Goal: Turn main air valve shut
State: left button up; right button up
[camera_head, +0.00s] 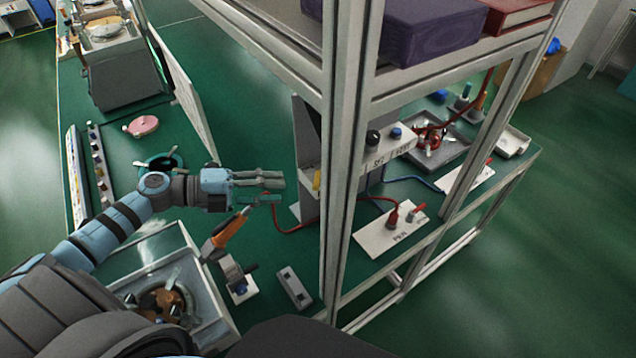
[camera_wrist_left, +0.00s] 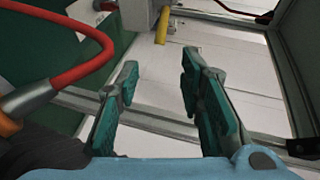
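A yellow lever (camera_head: 317,181), which looks like the main air valve's handle, shows at the edge of the grey housing behind the rack post. In the left wrist view the yellow lever (camera_wrist_left: 162,25) hangs steeply below a pale block, beyond the fingertips and apart from them. The valve's body is mostly hidden in the head view. My left gripper (camera_head: 272,188) points right toward the lever, a short way left of it. In the left wrist view the left gripper (camera_wrist_left: 158,85) has its teal fingers spread with nothing between them. My right gripper is not in view.
An aluminium rack post (camera_head: 345,190) stands just right of the lever. An orange-handled tool (camera_head: 230,230) is below my left gripper. A red hose (camera_wrist_left: 85,75) curves beside the left finger. A metal box (camera_head: 195,300) and a grey block (camera_head: 293,288) lie nearer.

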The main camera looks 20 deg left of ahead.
aim_at(316, 187)
pick_arm(q)
jog(key=p+x, duration=0.1)
jog(key=x, duration=0.9)
jog(key=shift+w, duration=0.4)
jog(key=shift+w+d+f, duration=0.1)
jog(key=shift+d+f, duration=0.05)
jog(key=shift+s, duration=0.4)
jog(key=c, duration=0.3)
jog(key=shift+w, duration=0.1)
grip_shut()
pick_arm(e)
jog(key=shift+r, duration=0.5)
